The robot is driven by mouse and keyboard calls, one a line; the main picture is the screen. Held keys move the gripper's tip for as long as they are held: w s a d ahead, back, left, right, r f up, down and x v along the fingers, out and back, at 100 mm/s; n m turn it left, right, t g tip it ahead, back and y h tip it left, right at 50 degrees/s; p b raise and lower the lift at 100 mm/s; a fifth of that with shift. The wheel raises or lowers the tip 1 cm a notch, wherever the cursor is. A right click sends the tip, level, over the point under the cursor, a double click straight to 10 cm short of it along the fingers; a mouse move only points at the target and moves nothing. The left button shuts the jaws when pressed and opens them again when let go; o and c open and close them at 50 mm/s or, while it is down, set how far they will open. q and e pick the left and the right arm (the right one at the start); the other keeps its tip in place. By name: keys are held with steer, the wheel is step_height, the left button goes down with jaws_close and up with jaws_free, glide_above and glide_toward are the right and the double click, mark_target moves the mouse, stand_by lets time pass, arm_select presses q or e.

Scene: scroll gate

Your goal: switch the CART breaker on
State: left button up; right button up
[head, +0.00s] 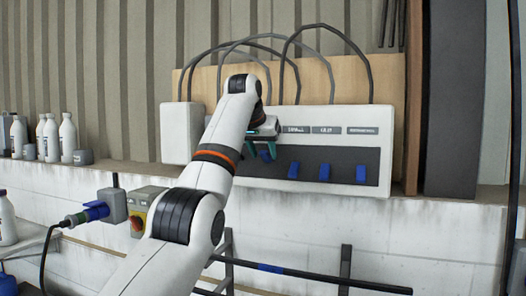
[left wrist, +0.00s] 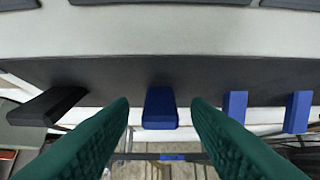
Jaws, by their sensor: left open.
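A white breaker panel (head: 336,117) with a dark strip and a row of blue levers is mounted on a wooden board. My left gripper (head: 260,150) is at the left part of the strip, its green fingers open. A blue lever (head: 266,156) sits between the fingers; it also shows in the left wrist view (left wrist: 160,107), centred between the fingertips with gaps on both sides. More blue levers (head: 324,173) stand to the right. A black lever (left wrist: 48,106) is to the left in the left wrist view. The labels are too small to read surely, and I cannot tell which reads CART.
A grey box with a blue plug (head: 95,211) and a yellow box with a red button (head: 140,220) are on the wall below. White bottles (head: 67,137) stand on the ledge at left. A dark rail (head: 310,276) runs below the panel.

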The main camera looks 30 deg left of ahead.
arm_select(q)
steer(key=shift+s+d+r, duration=0.1)
steer(key=shift+s+r, duration=0.2)
steer(key=shift+r, duration=0.05)
steer(key=b+v, duration=0.1)
steer(key=v, duration=0.9)
steer(key=shift+s+r, duration=0.25)
steer(key=shift+r, duration=0.1)
steer(key=shift+d, duration=0.15)
